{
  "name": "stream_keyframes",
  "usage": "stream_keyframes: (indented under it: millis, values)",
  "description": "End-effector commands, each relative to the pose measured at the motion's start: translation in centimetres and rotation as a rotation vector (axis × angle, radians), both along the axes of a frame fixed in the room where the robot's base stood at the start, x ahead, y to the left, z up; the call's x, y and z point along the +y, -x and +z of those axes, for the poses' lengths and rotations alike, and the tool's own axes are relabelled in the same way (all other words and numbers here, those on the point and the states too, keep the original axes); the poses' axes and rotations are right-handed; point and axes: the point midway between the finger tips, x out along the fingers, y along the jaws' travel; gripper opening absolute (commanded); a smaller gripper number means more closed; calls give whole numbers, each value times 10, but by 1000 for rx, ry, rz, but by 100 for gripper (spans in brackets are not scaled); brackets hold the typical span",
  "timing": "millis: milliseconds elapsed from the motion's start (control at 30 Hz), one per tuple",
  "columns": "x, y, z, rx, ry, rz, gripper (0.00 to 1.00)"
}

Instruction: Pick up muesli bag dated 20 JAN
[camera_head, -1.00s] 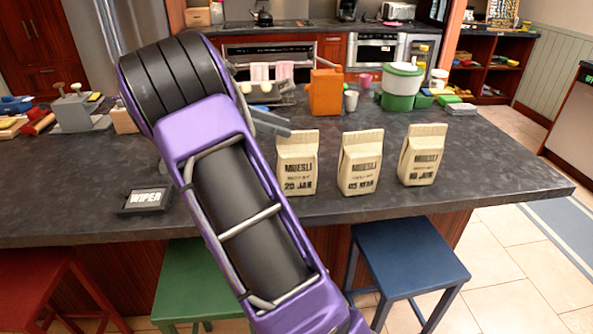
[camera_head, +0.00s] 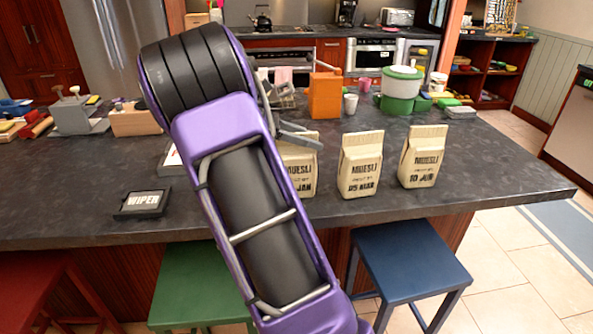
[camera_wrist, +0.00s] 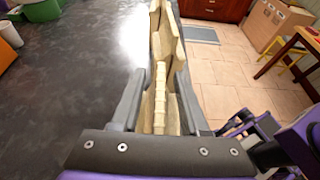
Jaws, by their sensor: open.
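Three beige muesli bags stand upright in a row on the dark counter. The left one, the 20 JAN bag (camera_head: 300,178), is partly hidden behind my arm; only "JAN" of its date shows now. The 05 MAR bag (camera_head: 360,165) and the 10 JUN bag (camera_head: 422,157) stand to its right. My gripper (camera_head: 290,133) is open at the top of the left bag. In the wrist view, my gripper (camera_wrist: 161,88) has its fingers on either side of the nearest bag's top seam (camera_wrist: 160,100). I cannot tell whether they touch it.
An orange container (camera_head: 325,95), green-and-white pots (camera_head: 400,90) and a grey cup (camera_head: 351,103) stand behind the bags. A black WIPER box (camera_head: 143,203) lies at the left. Blue (camera_head: 410,262) and green (camera_head: 203,283) stools stand before the counter (camera_head: 500,170). The counter right of the bags is clear.

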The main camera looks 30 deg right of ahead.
Motion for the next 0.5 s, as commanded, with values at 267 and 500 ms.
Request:
stream_keyframes:
  millis: [267, 500]
  values:
    - [0, 0, 0, 0, 0, 0, 0]
    - [1, 0, -2, 0, -4, 1, 0]
